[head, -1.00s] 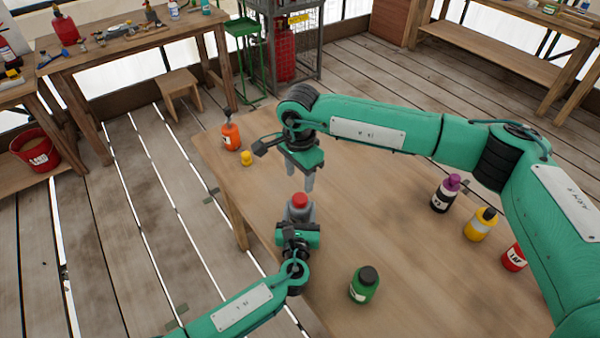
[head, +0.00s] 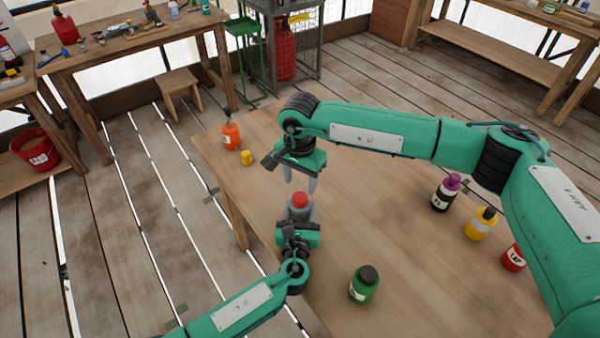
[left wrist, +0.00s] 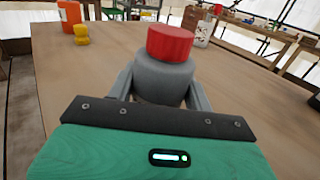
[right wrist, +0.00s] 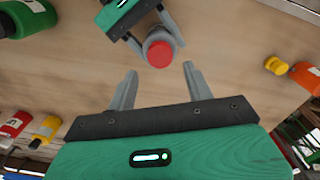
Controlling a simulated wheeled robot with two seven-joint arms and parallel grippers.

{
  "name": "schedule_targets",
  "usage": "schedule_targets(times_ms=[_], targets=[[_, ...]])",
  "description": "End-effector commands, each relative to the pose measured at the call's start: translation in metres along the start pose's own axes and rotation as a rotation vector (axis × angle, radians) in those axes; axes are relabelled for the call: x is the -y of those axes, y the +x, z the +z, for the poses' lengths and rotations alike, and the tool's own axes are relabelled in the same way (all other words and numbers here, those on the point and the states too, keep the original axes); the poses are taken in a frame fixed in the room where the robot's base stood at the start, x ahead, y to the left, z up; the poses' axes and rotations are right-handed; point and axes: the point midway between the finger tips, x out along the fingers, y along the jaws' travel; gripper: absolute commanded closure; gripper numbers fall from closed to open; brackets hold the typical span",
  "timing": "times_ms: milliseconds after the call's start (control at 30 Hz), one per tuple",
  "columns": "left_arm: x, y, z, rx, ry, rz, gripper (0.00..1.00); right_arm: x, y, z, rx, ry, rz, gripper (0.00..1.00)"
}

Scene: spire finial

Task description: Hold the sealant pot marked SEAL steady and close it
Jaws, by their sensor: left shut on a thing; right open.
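A grey pot (left wrist: 165,80) with a red cap (left wrist: 170,44) on top stands at the table's near left edge. No SEAL marking shows on its visible side. The red cap also shows in the head view (head: 300,199) and the right wrist view (right wrist: 159,54). I cannot tell how tightly it sits. My left gripper (head: 297,224) is shut around the pot's body, one finger on each side. My right gripper (head: 300,184) is open and empty, pointing down just above the red cap, apart from it. Its spread fingers show in the right wrist view (right wrist: 160,72).
On the wooden table (head: 400,230) stand an orange bottle (head: 231,136), a small yellow piece (head: 246,158), a green bottle (head: 364,285), a black bottle with purple cap (head: 445,194), a yellow bottle (head: 480,225) and a red one (head: 514,257). The table's middle is clear.

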Motion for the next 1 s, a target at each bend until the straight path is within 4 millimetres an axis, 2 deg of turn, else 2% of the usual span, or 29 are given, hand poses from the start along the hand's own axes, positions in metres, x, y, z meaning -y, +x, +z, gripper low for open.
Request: schedule_targets(times_ms=[100, 300, 500, 767, 1000], targets=[[0.0, 0.0, 0.0, 0.0, 0.0, 0.0, 1.0, 0.0, 0.021, 0.001, 0.003, 0.0, 0.002, 0.48], [0.0, 0.0, 0.0, 0.0, 0.0, 0.0, 1.0, 0.0, 0.048, 0.001, 0.002, 0.0, 0.001, 0.48], [0.0, 0.0, 0.0, 0.0, 0.0, 0.0, 1.0, 0.0, 0.058, 0.0, 0.0, 0.0, -0.001, 0.48], [0.0, 0.0, 0.0, 0.0, 0.0, 0.0, 1.0, 0.0, 0.059, 0.0, 0.0, 0.0, 0.0, 0.48], [0.0, 0.0, 0.0, 0.0, 0.0, 0.0, 1.0, 0.0, 0.059, 0.0, 0.0, 0.0, 0.0, 0.93]])
